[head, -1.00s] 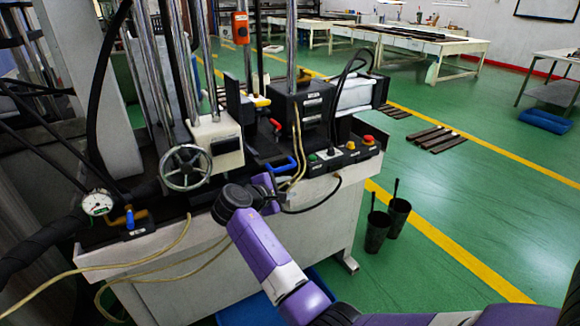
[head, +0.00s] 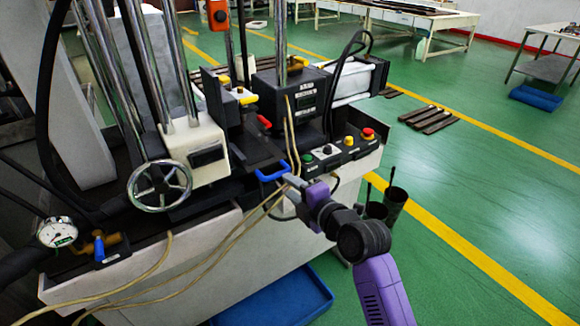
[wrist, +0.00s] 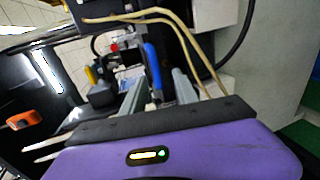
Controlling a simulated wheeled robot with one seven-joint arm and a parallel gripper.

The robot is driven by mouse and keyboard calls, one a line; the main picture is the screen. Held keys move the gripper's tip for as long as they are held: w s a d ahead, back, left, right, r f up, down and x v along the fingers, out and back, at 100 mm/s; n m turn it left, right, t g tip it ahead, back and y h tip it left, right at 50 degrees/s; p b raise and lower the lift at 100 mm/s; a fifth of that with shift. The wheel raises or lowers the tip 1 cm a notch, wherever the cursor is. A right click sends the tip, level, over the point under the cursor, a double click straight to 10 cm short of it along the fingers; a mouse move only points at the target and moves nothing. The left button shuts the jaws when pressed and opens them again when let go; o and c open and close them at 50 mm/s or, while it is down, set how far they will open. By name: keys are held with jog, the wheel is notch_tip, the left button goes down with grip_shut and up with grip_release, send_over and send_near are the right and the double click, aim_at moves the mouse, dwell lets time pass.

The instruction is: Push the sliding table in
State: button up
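The sliding table (head: 257,150) is a dark flat slide on the machine bed, and its blue handle (head: 273,173) faces me at the front edge. My gripper (head: 289,184) is just in front of the handle, to its lower right. In the wrist view the blue handle (wrist: 153,66) appears beyond and between the two grey fingers of my gripper (wrist: 158,90), which are apart. I cannot tell whether a finger touches the handle. Much of the sliding table is hidden in the wrist view.
Thin beige hoses (head: 225,240) hang across the machine front close to my gripper. A control box (head: 340,150) with buttons is to the right, and a handwheel (head: 160,190) to the left. Dark buckets (head: 394,205) stand on the floor at right. A blue tray (head: 280,297) lies below.

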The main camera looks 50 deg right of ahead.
aim_at(279, 176)
jog(key=shift+r+p+x, duration=0.2)
jog(key=shift+p+x, duration=0.15)
jog(key=shift+x, duration=1.5)
jog(key=shift+r+p+x, duration=0.2)
jog(key=shift+p+x, duration=0.1)
jog(key=shift+x, duration=1.5)
jog(key=shift+w+d, duration=0.1)
grip_shut()
